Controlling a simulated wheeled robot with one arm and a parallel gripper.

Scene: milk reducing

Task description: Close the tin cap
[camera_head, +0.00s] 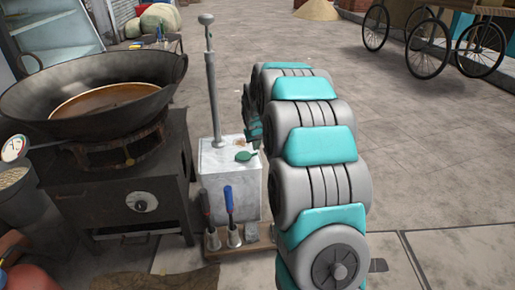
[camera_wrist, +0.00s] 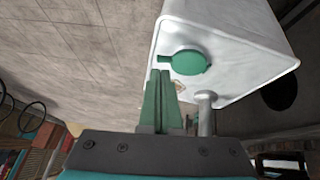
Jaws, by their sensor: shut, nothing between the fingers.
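The tin (camera_head: 230,185) is a pale, worn metal box standing on the ground beside the stove. A round green cap (camera_head: 245,156) with a small tab lies at its top face; the cap also shows in the wrist view (camera_wrist: 188,62). I cannot tell whether the cap sits fully down. A small tan patch (camera_wrist: 178,86) shows on the tin's top near the cap. My gripper (camera_wrist: 161,72) is shut and empty, its green fingers pointing toward the cap with the tips just short of it. In the head view my gripper (camera_head: 253,122) is partly hidden by my arm.
A metal pump post (camera_head: 212,90) rises from the tin's top. A wide dark pan (camera_head: 95,95) sits on a stove (camera_head: 125,190) to the left. Blue-handled (camera_head: 229,200) and dark-handled tools stand in front of the tin. Paved floor is open at the right.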

